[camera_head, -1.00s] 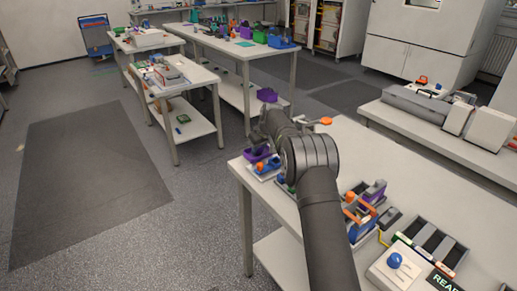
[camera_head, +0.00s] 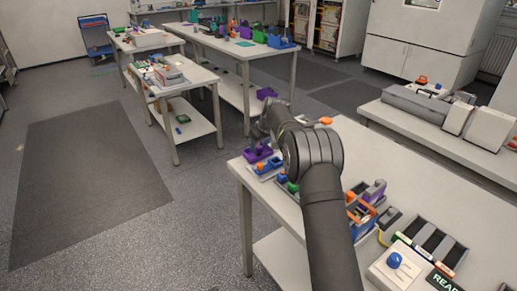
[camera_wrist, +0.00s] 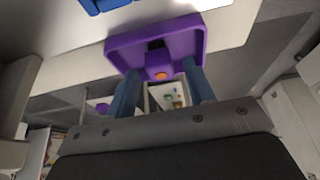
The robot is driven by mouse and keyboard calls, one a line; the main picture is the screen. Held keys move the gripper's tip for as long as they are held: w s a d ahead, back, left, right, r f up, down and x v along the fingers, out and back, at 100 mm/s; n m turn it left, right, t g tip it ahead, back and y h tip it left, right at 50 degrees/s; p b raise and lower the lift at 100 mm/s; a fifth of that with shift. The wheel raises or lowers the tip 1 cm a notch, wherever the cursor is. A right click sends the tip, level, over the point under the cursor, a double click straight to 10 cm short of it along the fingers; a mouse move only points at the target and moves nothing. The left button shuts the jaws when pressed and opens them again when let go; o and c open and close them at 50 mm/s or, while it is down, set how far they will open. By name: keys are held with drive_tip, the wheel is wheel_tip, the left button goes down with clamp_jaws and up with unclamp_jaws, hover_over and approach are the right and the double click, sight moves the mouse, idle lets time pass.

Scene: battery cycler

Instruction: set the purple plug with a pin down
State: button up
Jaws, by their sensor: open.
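A purple tray-like piece (camera_wrist: 118,48) with a raised rim and a dark opening fills the upper middle of the wrist view. A purple block with an orange round spot, apparently the plug with its pin (camera_wrist: 159,64), sits at its near side. My gripper (camera_wrist: 162,78) is open, with one blue finger on each side of this block. Whether the fingers touch it cannot be told. In the head view a purple piece (camera_head: 257,154) lies at the near table's left corner, and my arm partly hides the area around it.
The near table (camera_head: 440,178) also carries a blue holder with orange parts (camera_head: 361,216), a box with a blue knob (camera_head: 394,262) and dark slotted trays (camera_head: 434,243). Its middle right surface is clear. Other work tables stand behind, across open floor.

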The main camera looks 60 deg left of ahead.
drive_tip(key=v, duration=0.9)
drive_tip(key=shift+r, duration=0.3)
drive_tip(key=shift+d, duration=0.15)
drive_tip(key=x, duration=1.2)
drive_tip(key=shift+d, duration=0.1)
drive_tip(key=shift+r, duration=1.8)
